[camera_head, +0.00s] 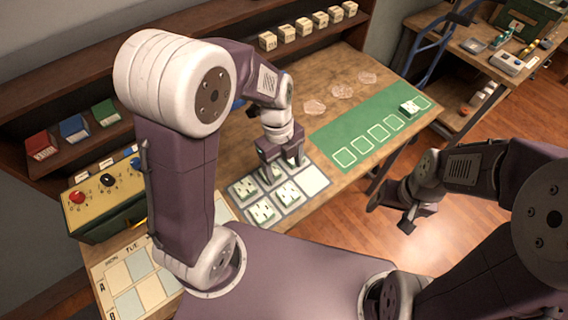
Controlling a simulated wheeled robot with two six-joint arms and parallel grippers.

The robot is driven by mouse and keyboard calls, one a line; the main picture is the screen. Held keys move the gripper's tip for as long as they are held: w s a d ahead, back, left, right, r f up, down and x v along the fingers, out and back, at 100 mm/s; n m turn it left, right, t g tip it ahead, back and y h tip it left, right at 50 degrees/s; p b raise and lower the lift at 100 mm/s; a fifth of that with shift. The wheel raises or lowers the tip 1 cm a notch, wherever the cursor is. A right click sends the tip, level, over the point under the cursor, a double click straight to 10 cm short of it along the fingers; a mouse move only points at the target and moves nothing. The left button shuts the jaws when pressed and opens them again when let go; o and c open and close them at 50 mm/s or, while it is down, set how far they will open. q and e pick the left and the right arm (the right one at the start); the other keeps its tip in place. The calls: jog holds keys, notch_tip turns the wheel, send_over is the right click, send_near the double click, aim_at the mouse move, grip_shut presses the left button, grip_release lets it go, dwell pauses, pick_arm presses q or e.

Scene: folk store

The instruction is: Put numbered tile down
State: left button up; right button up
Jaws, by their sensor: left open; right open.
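Several white-topped green numbered tiles sit in the cells of a grey-framed tray (313,180) on the wooden table; one tile (262,211) is at its near left and another (288,193) beside it. Its right cell is empty. One more tile (410,107) sits near the far end of a green strip (345,157) with several outlined empty squares. My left gripper (283,164) is open, pointing down over the tray's back row, and partly hides the tiles there. My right gripper (404,223) is open and empty over the floor, right of the table.
A yellow control box (100,195) with knobs and a lettered chart (130,280) are at the left. Three clear pieces (342,91) lie behind the green strip. Shelves at the back hold wooden blocks (287,32) and coloured boxes (74,128).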

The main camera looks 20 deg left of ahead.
pick_arm(q)
jog(key=s+a+n+t, duration=0.1)
jog(key=s+a+n, duration=0.1)
jog(key=n, duration=1.1)
jog(key=s+a+f+n+t+y, duration=0.1)
jog(key=a+n, duration=0.4)
jog(key=n, duration=0.8)
jog(key=shift+s+a, duration=0.2)
jog(key=shift+s, duration=0.5)
